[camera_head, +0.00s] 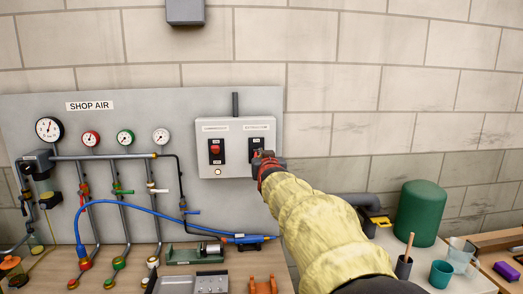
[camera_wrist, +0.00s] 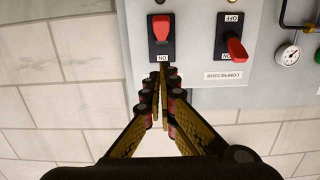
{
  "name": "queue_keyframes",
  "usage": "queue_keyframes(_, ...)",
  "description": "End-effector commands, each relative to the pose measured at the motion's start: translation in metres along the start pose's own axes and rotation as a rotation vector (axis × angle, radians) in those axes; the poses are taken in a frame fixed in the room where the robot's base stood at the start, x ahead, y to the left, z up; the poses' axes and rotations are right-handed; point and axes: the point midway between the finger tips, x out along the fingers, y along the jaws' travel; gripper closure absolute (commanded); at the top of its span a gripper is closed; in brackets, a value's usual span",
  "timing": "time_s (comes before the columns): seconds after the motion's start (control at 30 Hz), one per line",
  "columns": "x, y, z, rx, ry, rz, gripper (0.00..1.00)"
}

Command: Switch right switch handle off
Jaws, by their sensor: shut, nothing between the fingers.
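The grey switch box (camera_head: 238,175) on the panel carries two black switches with red handles. The right switch handle (camera_wrist: 161,28) shows upside down in the wrist view, on its black plate. It leans away from the ON label, over the end where OFF sits on the other switch. The left, compressor switch handle (camera_head: 215,149) leans toward its ON end; it also shows in the wrist view (camera_wrist: 237,49). My gripper (camera_head: 260,156) is shut and empty. Its fingertips (camera_wrist: 164,72) are close to the ON end of the right switch.
The shop air panel (camera_head: 170,105) with gauges, pipes and a blue hose (camera_head: 145,206) lies left of the box. Below is a bench with tools. A green tank (camera_head: 421,213), cups and a jug stand to the right.

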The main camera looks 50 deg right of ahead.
Motion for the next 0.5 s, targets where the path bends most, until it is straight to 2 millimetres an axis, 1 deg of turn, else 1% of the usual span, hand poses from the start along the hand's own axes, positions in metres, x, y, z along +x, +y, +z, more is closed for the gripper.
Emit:
queue_keyframes(0.03, -0.007, 0.0, 0.004, 0.0, -0.002, 0.0, 1.0)
queue_keyframes(0.2, -0.023, 0.0, 0.012, 0.0, -0.002, 0.0, 1.0)
queue_keyframes(0.33, -0.028, 0.0, 0.015, 0.0, -0.002, 0.0, 1.0)
queue_keyframes(0.5, -0.029, 0.0, 0.015, 0.0, -0.002, 0.0, 1.0)
